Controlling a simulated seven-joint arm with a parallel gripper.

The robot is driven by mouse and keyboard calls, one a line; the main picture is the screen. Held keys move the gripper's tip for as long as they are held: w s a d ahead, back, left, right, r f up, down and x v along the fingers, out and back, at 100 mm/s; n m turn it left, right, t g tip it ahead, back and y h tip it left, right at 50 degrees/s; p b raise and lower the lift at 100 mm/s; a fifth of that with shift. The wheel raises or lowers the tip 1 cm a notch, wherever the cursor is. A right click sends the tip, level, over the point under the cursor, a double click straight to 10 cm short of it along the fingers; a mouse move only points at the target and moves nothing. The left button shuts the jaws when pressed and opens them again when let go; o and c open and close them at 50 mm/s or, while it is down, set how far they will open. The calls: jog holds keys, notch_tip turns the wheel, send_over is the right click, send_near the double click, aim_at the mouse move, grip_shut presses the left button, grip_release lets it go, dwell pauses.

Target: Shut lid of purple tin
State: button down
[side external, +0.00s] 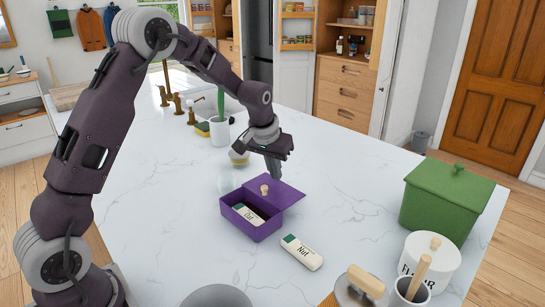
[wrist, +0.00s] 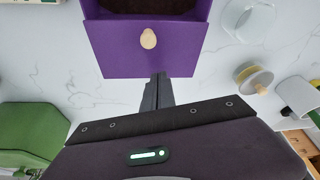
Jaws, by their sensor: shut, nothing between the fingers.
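The purple tin (side external: 256,232) stands on the marble counter, partly open. Its flat purple lid (side external: 285,191) with a pale wooden knob (side external: 264,190) is slid toward the back right and overhangs the tin. A white and green carton marked "Oat" (side external: 247,213) lies inside the uncovered front part. My gripper (side external: 276,177) is shut and empty, at the lid's far edge. In the wrist view its fingertips (wrist: 158,76) meet the lid's (wrist: 115,50) outer edge in the picture; I cannot tell if they touch. The knob (wrist: 148,38) is beyond them.
A white "Nut" carton (side external: 302,252) lies on the counter right of the tin. A green lidded box (side external: 445,203) and a white flour jar (side external: 430,262) stand at the right. The counter between lid and green box is clear.

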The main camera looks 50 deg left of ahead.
aim_at(271, 188)
jog(key=shift+s+d+r, duration=0.1)
jog(key=shift+s+d, duration=0.1)
jog(key=shift+s, duration=0.4)
jog(key=shift+s+d+r, duration=0.1)
jog(key=shift+s+d, duration=0.1)
jog(key=shift+s, duration=0.45)
jog(key=shift+s+d+r, duration=0.1)
jog(key=shift+s+d, duration=0.1)
jog(key=shift+s, duration=0.4)
jog(key=s, duration=0.9)
jog(key=shift+d+f, duration=0.1)
jog(key=shift+d, duration=0.05)
jog(key=shift+w, duration=0.1)
